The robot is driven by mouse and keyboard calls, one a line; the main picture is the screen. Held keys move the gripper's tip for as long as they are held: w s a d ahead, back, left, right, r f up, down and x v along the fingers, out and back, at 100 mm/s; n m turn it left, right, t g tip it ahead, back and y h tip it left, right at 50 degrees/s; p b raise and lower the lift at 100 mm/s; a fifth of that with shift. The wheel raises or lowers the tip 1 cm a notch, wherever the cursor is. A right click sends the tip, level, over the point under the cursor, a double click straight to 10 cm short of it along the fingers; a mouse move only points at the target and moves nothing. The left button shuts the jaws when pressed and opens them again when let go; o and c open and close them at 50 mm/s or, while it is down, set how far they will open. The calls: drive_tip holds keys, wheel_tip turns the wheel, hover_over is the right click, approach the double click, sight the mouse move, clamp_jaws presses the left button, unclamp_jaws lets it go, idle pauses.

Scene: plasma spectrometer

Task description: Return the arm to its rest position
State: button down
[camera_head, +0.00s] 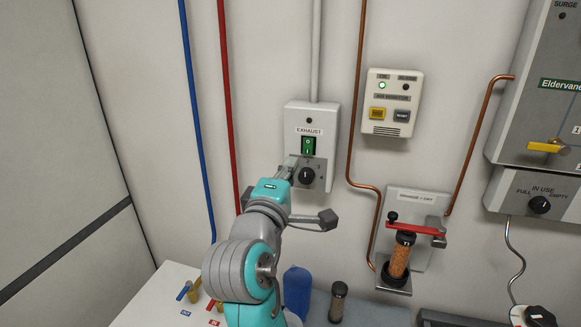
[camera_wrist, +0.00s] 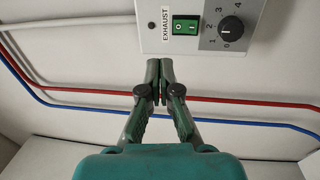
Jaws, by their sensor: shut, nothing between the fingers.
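My gripper (camera_wrist: 159,76) is shut and empty in the wrist view, its fingertips together just below the exhaust control box (camera_wrist: 205,25). In the head view my arm reaches up from the bottom, and its end is in front of the lower part of the exhaust box (camera_head: 311,122). The fingertips are hard to make out there. The box carries a green rocker switch (camera_wrist: 185,25) and a black dial (camera_wrist: 231,26). In the wrist view the dial pointer is near the low numbers. I cannot tell whether the fingers touch the box.
Blue (camera_head: 195,110) and red (camera_head: 226,110) pipes run down the wall at left. A bracket holds an orange cartridge (camera_head: 400,258) at right, below a gas detector panel (camera_head: 392,102). A blue bottle (camera_head: 297,290) and a dark cylinder (camera_head: 338,300) stand beside my arm.

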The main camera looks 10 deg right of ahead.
drive_tip(key=s+d+f+y, duration=0.1)
drive_tip(key=s+f+y, duration=0.3)
drive_tip(key=f, duration=0.6)
drive_tip(key=s+d+f+y, duration=0.1)
drive_tip(key=s+f, duration=0.4)
drive_tip(key=f, duration=0.6)
drive_tip(key=s+d+f+y, duration=0.1)
drive_tip(key=s+f+y, duration=0.3)
drive_tip(key=f, duration=0.6)
drive_tip(key=s+d+f+m+g+y, duration=0.15)
drive_tip(key=s+f, duration=0.25)
drive_tip(key=s, duration=0.5)
drive_tip(key=s+f+m, duration=0.3)
drive_tip(key=s+f, duration=0.1)
drive_tip(key=s, duration=0.6)
drive_tip(key=s+d+r+m, duration=0.1)
drive_tip(key=s+m, duration=0.6)
drive_tip(key=s, duration=0.8)
drive_tip(key=shift+s+d+r+h, duration=0.2)
drive_tip(key=shift+s+r+h, duration=0.2)
drive_tip(key=shift+r, duration=0.5)
drive_tip(key=shift+m+g, duration=0.25)
